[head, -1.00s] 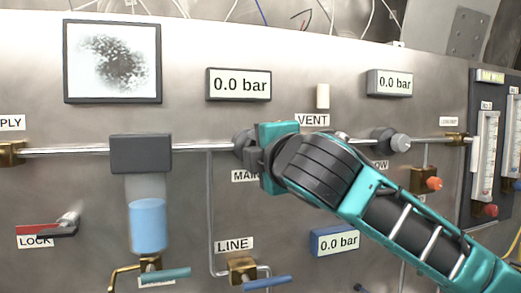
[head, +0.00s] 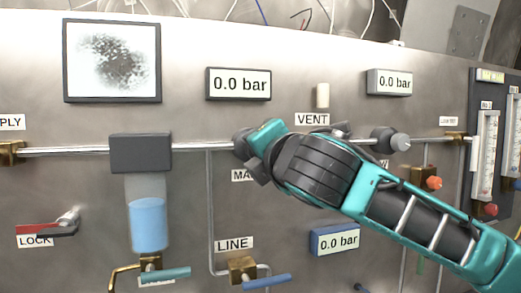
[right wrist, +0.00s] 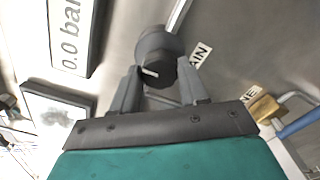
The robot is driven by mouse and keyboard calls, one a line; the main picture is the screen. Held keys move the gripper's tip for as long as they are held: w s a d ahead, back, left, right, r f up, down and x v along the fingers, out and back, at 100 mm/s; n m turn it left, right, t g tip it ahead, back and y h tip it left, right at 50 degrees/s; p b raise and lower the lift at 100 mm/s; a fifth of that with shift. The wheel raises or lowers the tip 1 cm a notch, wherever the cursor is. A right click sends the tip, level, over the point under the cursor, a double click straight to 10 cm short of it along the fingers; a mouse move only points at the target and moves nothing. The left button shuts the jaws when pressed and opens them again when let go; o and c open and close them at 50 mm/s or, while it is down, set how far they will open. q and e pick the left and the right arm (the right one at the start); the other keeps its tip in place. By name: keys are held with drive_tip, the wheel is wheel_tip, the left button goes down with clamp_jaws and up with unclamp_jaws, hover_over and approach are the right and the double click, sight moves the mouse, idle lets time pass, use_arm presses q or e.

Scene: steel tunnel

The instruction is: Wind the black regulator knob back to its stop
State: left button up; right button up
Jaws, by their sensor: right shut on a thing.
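The black regulator knob (right wrist: 158,58) sits on the steel panel at the label ending in "AIN", with a white mark on its face. In the right wrist view my right gripper (right wrist: 160,82) has one finger on each side of the knob and is shut on it. In the head view the knob (head: 241,140) shows only partly, on the pipe below the upper middle 0.0 bar display (head: 238,84). My right gripper and wrist hide the rest and part of its label. My left gripper is not in view.
A second knob with a grey cap (head: 399,142) is on the same pipe to the right. The VENT label (head: 312,119) is just above my wrist. A lower 0.0 bar display (head: 334,241) is below my arm. A blue-filled bowl (head: 148,224) hangs to the left.

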drive_tip(key=o, duration=1.1)
drive_tip(key=shift+c, duration=0.2)
drive_tip(key=b+v, duration=0.1)
drive_tip(key=v, duration=1.2)
drive_tip(key=shift+b, duration=0.4)
drive_tip(key=shift+w, duration=0.1)
